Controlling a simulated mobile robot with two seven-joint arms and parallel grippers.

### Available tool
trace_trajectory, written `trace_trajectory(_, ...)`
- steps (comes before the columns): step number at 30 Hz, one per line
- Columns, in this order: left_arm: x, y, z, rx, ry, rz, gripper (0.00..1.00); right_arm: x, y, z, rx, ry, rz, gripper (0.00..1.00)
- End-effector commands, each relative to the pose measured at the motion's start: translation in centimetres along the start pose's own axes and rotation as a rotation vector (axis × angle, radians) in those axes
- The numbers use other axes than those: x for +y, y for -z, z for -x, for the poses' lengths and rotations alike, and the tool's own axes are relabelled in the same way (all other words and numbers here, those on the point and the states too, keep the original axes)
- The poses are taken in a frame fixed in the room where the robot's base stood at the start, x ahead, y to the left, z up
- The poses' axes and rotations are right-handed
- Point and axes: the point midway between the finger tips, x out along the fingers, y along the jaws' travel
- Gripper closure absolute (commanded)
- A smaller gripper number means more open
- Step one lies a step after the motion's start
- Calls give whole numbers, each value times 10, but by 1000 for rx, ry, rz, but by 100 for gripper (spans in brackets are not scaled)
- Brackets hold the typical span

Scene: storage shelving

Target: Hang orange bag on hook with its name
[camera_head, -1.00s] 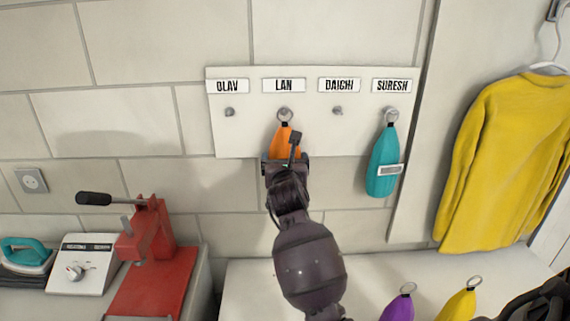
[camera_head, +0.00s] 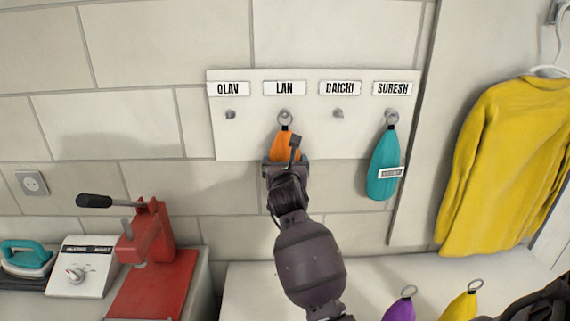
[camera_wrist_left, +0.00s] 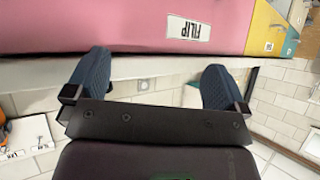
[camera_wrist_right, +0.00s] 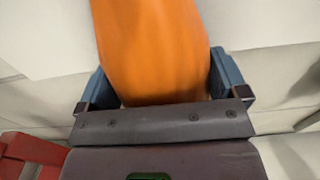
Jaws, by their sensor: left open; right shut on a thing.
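The orange bag (camera_head: 285,145) hangs upright at the white hook board (camera_head: 310,147). Its metal ring is at the hook under the LAN label (camera_head: 284,88); I cannot tell for sure whether the ring is around the hook. My right gripper (camera_head: 286,163) is shut on the bag's lower part and hides it in the head view. In the right wrist view the orange body (camera_wrist_right: 155,45) fills the space between the fingers. The bag's own name tag is not visible. My left gripper (camera_wrist_left: 155,87) is open and empty in the left wrist view, close to a pink object (camera_wrist_left: 130,28) labelled FILIP.
A teal bag (camera_head: 385,165) hangs on the SURESH hook. The OLAV hook (camera_head: 230,114) and DAICHI hook (camera_head: 338,113) are bare. Purple (camera_head: 400,308) and yellow (camera_head: 462,305) bags are below. A yellow sweater (camera_head: 505,165) hangs right; a red press (camera_head: 155,260) stands left.

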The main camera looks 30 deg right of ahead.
Motion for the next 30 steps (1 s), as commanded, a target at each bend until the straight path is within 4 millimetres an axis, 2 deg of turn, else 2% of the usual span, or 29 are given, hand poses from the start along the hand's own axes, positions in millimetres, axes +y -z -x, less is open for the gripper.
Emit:
trace_trajectory(5, 0, 0, 0, -1, 0, 0, 0, 0, -2, 0, -3, 0, 0, 65)
trace_trajectory(6, 0, 0, 0, -1, 0, 0, 0, 0, -2, 0, -3, 0, 0, 5)
trace_trajectory(7, 0, -1, 0, -1, 0, 0, 0, 0, -2, 0, -3, 0, 0, 1)
trace_trajectory(14, 0, -1, 0, -1, 0, 0, 0, 0, 1, 0, 1, 0, 0, 0)
trace_trajectory(19, 0, -2, -1, -1, 0, 0, 0, 0, 1, 10, -1, 0, 0, 0)
trace_trajectory(30, 1, -5, -6, 9, 0, 0, 0, 0, 1, 73, -1, -1, -2, 0)
